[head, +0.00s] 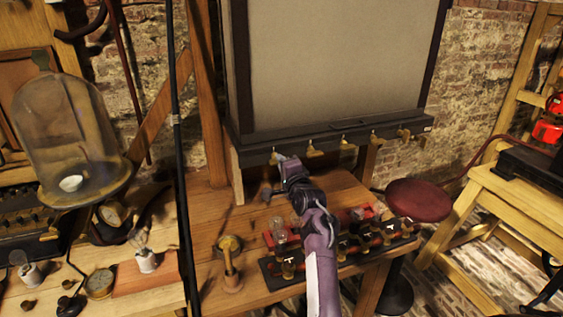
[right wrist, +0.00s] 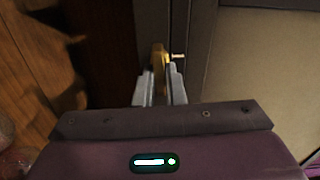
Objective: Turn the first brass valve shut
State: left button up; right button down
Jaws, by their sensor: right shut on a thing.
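A row of several brass valves runs along the dark rail (head: 330,136) under the large pale panel. My right gripper (head: 281,158) is at the leftmost one, the first brass valve (head: 273,158), which it partly covers in the head view. In the right wrist view my right gripper (right wrist: 161,84) has its two grey fingers closed on either side of this brass valve (right wrist: 158,58). The valve's handle looks gripped; its exact turn angle is hard to tell. Another brass valve (head: 313,149) is just to the right. My left gripper is not in view.
Below the rail is a wooden table (head: 215,205) with a rack of dark blocks and red fittings (head: 350,240) under my right arm. A glass bell jar (head: 65,130) stands at left. A dark red stool (head: 418,200) is at right.

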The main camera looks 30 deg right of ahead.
jog(key=shift+m, duration=0.6)
jog(key=c, duration=1.5)
grip_release()
jog(key=shift+f, duration=0.1)
